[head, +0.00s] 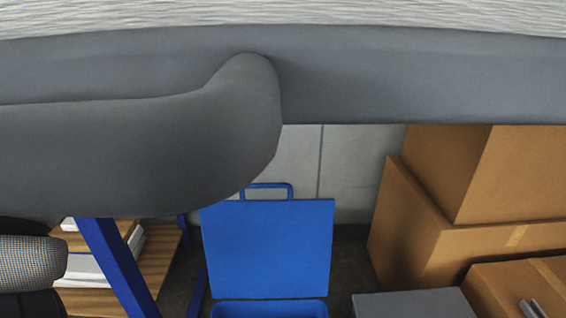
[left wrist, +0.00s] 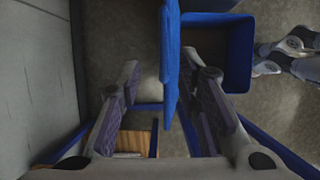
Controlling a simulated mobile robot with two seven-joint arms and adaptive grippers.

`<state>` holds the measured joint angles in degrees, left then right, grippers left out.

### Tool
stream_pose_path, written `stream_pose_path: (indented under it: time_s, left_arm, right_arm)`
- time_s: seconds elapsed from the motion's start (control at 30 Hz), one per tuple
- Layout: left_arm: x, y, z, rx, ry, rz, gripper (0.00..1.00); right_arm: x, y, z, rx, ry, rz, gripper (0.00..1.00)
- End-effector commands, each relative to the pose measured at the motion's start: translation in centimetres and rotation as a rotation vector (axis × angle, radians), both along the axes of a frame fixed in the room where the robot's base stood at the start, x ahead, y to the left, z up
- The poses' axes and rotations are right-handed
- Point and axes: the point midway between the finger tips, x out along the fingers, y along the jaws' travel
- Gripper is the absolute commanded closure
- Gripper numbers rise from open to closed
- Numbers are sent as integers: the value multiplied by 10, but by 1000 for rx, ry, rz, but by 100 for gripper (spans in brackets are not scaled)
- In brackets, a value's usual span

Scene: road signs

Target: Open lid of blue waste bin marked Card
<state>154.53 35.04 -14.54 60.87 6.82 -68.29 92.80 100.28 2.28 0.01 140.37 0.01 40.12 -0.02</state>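The blue bin (head: 268,309) stands at the bottom middle of the head view, with its blue lid (head: 268,250) raised upright behind it. A blue handle (head: 267,187) shows above the lid. In the left wrist view the lid (left wrist: 170,70) shows edge-on, beside the bin's open top (left wrist: 246,60). My left gripper (left wrist: 160,60) is open, its fingers on either side of the lid; the right finger is close to it, contact unclear. My right gripper (left wrist: 260,60) seems to show at the right edge, beside the bin, its opening unclear. No Card marking is readable.
Cardboard boxes (head: 424,230) are stacked to the right of the bin. A grey box top (head: 412,304) lies in front of them. A blue-framed wooden shelf (head: 160,262) with papers stands left. A pale wall (head: 350,165) is behind the lid.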

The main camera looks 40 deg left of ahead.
Motion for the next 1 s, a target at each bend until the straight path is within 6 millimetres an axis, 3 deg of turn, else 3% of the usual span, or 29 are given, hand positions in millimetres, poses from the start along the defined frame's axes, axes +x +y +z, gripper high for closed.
stream_pose_path:
  time_s: [0.03, 0.2, 0.4, 0.8, 0.93, 1.0]
  left_arm:
    - [2, -3, -17, -1, 12, -1, 69]
    - [14, -16, -61, -2, 15, -2, 69]
    - [25, -28, -97, 0, 10, -2, 69]
    - [30, -32, -106, 1, 3, -2, 69]
    - [30, -32, -106, 2, 3, -3, 98]
    - [30, -32, -106, 2, 3, -3, 100]
  right_arm:
    - [-4, 0, -3, 1, 13, 0, 100]
    - [-9, 0, -8, 0, 30, 0, 100]
    - [-13, 0, -12, 0, 44, 0, 100]
    - [-13, 0, -13, 0, 46, 0, 100]
    - [-13, 0, -13, 0, 46, 0, 100]
    - [-13, 0, -13, 0, 46, 0, 100]
